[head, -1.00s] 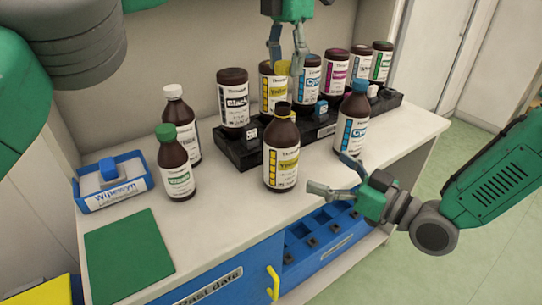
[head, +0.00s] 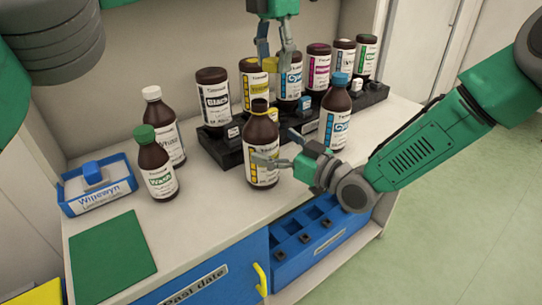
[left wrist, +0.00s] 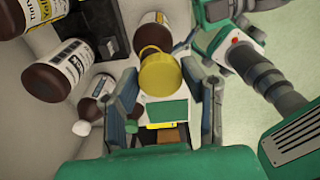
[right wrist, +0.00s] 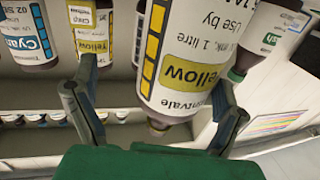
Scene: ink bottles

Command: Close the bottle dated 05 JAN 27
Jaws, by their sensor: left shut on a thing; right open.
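A brown bottle with a yellow-marked label (head: 262,155) stands at the front of the bench, without a cap on its dark neck. It also shows in the right wrist view (right wrist: 185,60), where "Yellow" and "Use by" are legible but the full date is not. My left gripper (head: 276,62) is shut on a yellow cap (left wrist: 160,70) and holds it above and behind the bottle. My right gripper (head: 279,148) is open, with its fingers on either side of the bottle's body. I cannot tell whether they touch it.
A black rack (head: 230,155) with several bottles stands behind. A blue-capped bottle (head: 335,110) is to the right; green-capped (head: 155,170) and white-capped (head: 165,130) bottles are to the left. A blue wipes box (head: 97,190) and green mat (head: 110,255) lie farther left. Blue compartments (head: 310,225) sit below the front edge.

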